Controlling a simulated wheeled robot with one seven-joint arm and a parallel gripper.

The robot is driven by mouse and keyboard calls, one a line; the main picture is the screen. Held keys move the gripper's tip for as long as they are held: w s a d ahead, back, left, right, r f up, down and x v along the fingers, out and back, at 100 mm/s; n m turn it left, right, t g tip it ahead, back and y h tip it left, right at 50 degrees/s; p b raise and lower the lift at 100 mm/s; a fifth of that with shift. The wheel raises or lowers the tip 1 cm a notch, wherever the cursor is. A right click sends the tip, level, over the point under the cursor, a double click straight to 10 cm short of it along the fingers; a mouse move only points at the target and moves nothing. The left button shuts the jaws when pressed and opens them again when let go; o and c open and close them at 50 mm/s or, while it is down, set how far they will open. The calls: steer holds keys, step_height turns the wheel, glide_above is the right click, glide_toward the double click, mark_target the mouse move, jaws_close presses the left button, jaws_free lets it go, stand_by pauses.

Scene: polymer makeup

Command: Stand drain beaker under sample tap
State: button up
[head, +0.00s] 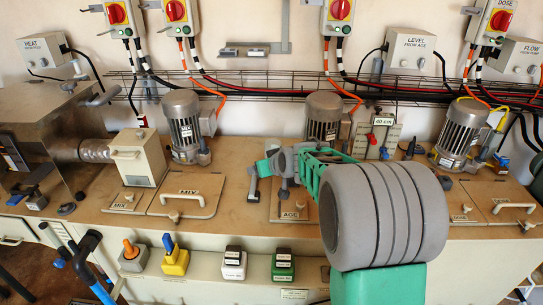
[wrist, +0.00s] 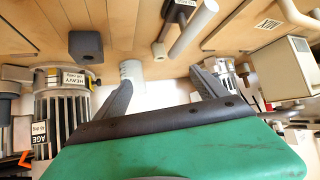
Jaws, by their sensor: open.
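My gripper (head: 276,164) reaches over the wooden deck near the AGE hatch (head: 291,212) in the head view. In the wrist view my gripper (wrist: 160,78) has its two dark fingers spread wide. A pale, ribbed, translucent cylinder (wrist: 132,72), perhaps the drain beaker, shows between the fingers, nearer the left one. I cannot tell whether it touches that finger. In the head view I cannot make it out. I cannot identify the sample tap for certain; a dark block with a round hole (wrist: 86,46) and a grey pipe (wrist: 194,28) show in the wrist view.
Motors stand along the deck's back, the left one (head: 183,125) and the middle one (head: 324,115) beside my gripper. A pale box (head: 137,157) and the MIX hatch (head: 188,195) are to the left. Coloured switches, including a yellow one (head: 174,262), line the front panel.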

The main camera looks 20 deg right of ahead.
steer(key=w+d+t, duration=0.1)
steer(key=w+d, duration=0.1)
steer(key=w, duration=0.1)
steer(key=w+d+f+t, duration=0.1)
steer(key=w+d, duration=0.2)
steer(key=w+d+t, duration=0.1)
steer(key=w+d, duration=0.1)
steer(key=d, duration=0.1)
steer(key=shift+w+f+m+h, duration=0.3)
steer(key=shift+w+f+h, duration=0.1)
steer(key=p+x, duration=0.1)
steer(key=x, duration=0.6)
steer(key=shift+w+a+f, duration=0.1)
steer(key=shift+w+a, duration=0.05)
steer(key=c, duration=1.6)
